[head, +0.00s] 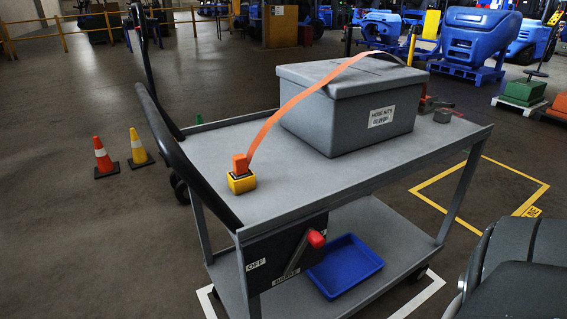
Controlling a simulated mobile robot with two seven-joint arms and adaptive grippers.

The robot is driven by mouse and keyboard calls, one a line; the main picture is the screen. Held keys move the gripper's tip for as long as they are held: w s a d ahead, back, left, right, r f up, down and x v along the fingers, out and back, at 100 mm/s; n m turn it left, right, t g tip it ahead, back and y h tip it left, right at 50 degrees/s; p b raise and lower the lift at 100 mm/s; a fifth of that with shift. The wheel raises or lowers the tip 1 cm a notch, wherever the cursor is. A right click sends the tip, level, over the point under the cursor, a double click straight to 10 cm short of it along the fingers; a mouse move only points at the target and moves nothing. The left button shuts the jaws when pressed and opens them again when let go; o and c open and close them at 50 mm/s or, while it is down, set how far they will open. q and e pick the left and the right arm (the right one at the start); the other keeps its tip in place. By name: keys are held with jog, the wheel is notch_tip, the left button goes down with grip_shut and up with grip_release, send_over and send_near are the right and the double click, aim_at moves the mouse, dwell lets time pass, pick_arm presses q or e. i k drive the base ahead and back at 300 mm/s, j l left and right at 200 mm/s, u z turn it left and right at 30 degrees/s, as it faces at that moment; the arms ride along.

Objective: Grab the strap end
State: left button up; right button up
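An orange strap (297,100) arches over a closed grey box (330,110) on the cart's top (225,150). Its near end is an orange block (240,163) at the cart's left side, upright in or on a yellow square holder (241,184). I cannot tell how firmly it sits there. The strap's far end drops behind the box and is hidden. Neither of my grippers is in view, and nothing is touching the strap end.
A black handle bar (185,155) rises along the cart's left edge. A red-knobbed lever (317,238) is on the front panel. A blue tray (345,265) lies on the lower shelf. Small grey blocks (443,115) sit right of the box. Two cones (103,155) stand left on open floor.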

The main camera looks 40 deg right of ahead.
aim_at(240, 168)
jog(key=j+z, duration=0.1)
jog(key=z, duration=0.3)
jog(key=i+j+z, duration=0.15)
jog(key=z, duration=0.25)
jog(key=j+z, duration=0.1)
jog(key=z, duration=0.3)
jog(key=j+z, duration=0.15)
jog(key=z, duration=0.3)
jog(key=i, duration=0.05)
